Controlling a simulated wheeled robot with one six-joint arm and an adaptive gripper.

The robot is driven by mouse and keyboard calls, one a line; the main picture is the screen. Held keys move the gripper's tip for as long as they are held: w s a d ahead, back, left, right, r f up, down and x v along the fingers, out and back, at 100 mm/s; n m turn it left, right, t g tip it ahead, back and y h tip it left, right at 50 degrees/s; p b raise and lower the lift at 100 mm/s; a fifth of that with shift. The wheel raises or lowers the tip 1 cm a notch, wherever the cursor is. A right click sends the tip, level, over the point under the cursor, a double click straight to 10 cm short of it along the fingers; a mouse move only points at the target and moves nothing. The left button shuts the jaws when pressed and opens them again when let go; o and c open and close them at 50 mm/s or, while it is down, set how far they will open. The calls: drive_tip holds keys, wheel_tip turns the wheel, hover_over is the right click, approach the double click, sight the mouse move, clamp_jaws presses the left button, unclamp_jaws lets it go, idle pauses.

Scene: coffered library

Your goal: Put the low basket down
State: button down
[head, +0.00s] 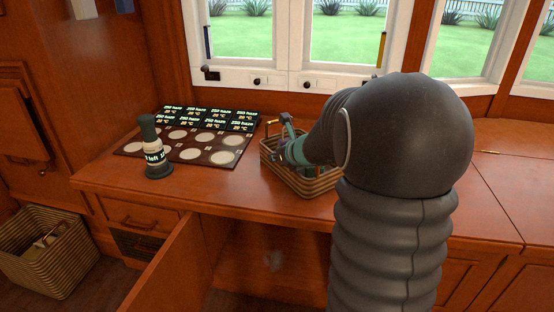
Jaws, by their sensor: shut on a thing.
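The low basket (315,184) is woven and tan with dark bands. It is at or just above the wooden counter (225,185), right of the dark board; I cannot tell whether its base touches the wood. My gripper (286,146) is at the basket's top, shut on it, with green-grey parts showing over the rim. My dark arm covers the basket's right side and part of its inside. The contents and the exact grip point are hidden.
A dark board (190,153) with pale discs and lit labels lies left of the basket. An open cupboard door (172,265) juts out below. A larger basket (45,250) sits lower left. Windows line the back.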

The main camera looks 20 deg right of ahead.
drive_tip(key=c, duration=1.3)
unclamp_jaws()
drive_tip(key=shift+s, duration=0.1)
